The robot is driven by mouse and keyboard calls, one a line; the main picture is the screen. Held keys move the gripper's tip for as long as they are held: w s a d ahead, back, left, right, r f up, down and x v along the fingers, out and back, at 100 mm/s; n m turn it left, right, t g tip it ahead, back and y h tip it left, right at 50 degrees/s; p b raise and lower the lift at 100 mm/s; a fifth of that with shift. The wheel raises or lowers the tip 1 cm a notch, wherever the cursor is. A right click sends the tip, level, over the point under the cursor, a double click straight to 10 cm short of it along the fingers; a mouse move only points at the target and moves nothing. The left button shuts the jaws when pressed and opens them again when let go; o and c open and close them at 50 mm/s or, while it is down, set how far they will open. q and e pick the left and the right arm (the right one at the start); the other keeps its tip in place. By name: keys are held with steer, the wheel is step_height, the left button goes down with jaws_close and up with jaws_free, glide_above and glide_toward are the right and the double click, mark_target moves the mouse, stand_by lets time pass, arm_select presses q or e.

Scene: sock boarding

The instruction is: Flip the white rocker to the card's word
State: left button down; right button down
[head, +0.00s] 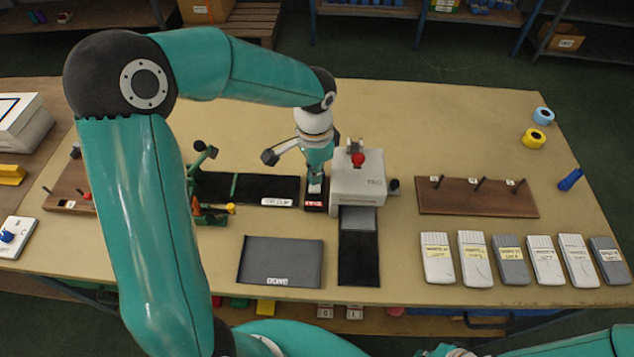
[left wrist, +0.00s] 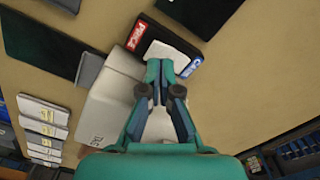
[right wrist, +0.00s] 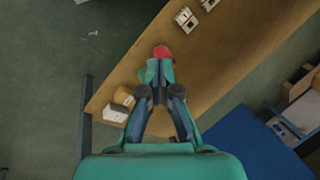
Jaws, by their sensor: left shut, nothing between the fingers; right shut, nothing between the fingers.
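A black switch box with a red label reading PRICE (head: 313,204) stands against the left side of the white machine. In the left wrist view the box (left wrist: 172,34) carries the red PRICE label (left wrist: 136,36) at one end and a blue label (left wrist: 191,66), seemingly CARE, at the other. The white rocker (left wrist: 166,50) lies between them, partly hidden by my fingertips; its tilt cannot be told. My left gripper (head: 316,182) is shut and empty, fingertips over the box; contact is unclear. My right gripper (right wrist: 155,68) is shut and empty. I cannot pick out the card for sure.
The white machine (head: 362,188) with a red knob stands right of the box. A black mat (head: 262,188) with a white label lies left, a dark DONE tray (head: 281,258) in front. A peg board (head: 477,205) and several grey and white devices stand right.

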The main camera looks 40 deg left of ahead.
mark_target(315, 188)
arm_select(q)
steer(key=shift+f+b, duration=1.15)
steer(key=shift+f, duration=0.3)
stand_by(0.4)
steer(key=shift+r, duration=0.1)
steer(key=shift+r+p, duration=2.8)
steer(key=shift+r, duration=0.7)
